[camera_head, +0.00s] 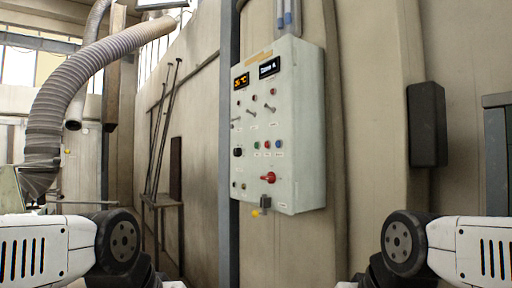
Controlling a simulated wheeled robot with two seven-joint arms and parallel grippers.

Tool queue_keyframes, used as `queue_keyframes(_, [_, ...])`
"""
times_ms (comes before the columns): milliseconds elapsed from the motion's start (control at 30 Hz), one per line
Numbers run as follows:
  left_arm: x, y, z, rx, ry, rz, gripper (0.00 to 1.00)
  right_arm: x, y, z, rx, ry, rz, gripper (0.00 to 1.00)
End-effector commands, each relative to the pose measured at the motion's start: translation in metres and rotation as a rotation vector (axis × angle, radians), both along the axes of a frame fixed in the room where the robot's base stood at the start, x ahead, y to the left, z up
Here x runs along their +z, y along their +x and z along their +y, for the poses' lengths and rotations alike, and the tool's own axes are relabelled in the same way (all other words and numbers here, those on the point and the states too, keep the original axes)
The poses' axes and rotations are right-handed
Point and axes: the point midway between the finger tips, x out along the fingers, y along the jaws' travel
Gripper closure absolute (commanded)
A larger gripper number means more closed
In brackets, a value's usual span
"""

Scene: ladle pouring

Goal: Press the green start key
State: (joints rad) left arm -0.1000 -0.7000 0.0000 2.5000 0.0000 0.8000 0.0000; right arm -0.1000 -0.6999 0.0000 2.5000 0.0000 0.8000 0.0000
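A light grey control box (307,120) hangs on the wall at the centre of the head view. A small green key (257,145) sits on its front face at mid height, at the left of a short row. A red key (267,144) and a blue key (279,143) are to its right. The labels under them are too small to read. My two arms show only in part at the lower left and lower right corners, well apart from the box. Neither gripper is in view.
A red rotary knob (268,178) sits below the keys, and several small levers sit above them. A dark box (427,124) is on the wall to the right. A ribbed hose (85,75) and thin rods (160,130) are at the left. The space before the panel looks clear.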

Motion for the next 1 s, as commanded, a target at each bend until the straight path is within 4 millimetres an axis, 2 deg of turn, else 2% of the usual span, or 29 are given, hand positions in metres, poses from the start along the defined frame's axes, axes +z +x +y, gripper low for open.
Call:
queue_keyframes(67, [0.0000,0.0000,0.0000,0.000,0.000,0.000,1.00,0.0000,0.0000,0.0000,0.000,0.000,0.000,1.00])
queue_keyframes(1000, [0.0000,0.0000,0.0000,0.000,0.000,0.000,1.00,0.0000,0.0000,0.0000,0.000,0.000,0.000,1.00])
